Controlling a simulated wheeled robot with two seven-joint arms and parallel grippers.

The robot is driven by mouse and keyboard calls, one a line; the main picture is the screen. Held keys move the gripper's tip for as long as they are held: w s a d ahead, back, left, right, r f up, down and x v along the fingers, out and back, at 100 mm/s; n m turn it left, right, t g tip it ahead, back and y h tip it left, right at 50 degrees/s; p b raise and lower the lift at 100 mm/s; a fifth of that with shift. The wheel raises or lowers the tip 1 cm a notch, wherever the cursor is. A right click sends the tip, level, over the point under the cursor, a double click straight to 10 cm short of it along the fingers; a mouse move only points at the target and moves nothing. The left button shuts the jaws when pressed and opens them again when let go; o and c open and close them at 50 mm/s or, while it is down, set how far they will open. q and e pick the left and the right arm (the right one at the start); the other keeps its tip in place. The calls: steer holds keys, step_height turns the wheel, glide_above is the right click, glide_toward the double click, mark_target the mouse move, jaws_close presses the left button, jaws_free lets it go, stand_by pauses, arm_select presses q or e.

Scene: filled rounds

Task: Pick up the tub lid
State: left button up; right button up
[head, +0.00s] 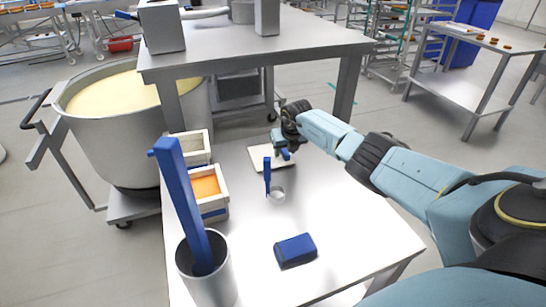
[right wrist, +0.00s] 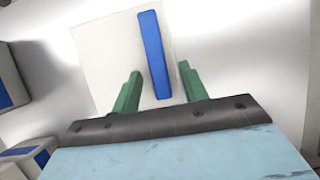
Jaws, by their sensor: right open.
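The tub lid (head: 257,162) is a flat, off-white square lying on the steel table. In the right wrist view, the lid (right wrist: 96,55) shows a raised blue bar handle (right wrist: 153,45) across it. My right gripper (head: 287,152) is over the lid in the head view, hiding part of it. In the right wrist view its two green fingers (right wrist: 159,70) are apart, one on each side of the handle's near end. The fingers hold nothing. I cannot tell whether they touch the handle. My left gripper is not in view.
Two open tubs (head: 222,178) stand left of the lid, one with orange filling. A steel canister (head: 222,285) with a blue utensil and a blue block (head: 296,250) stand nearer. The right front table is clear.

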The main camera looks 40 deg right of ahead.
jaws_close()
steer(key=shift+r, duration=0.1)
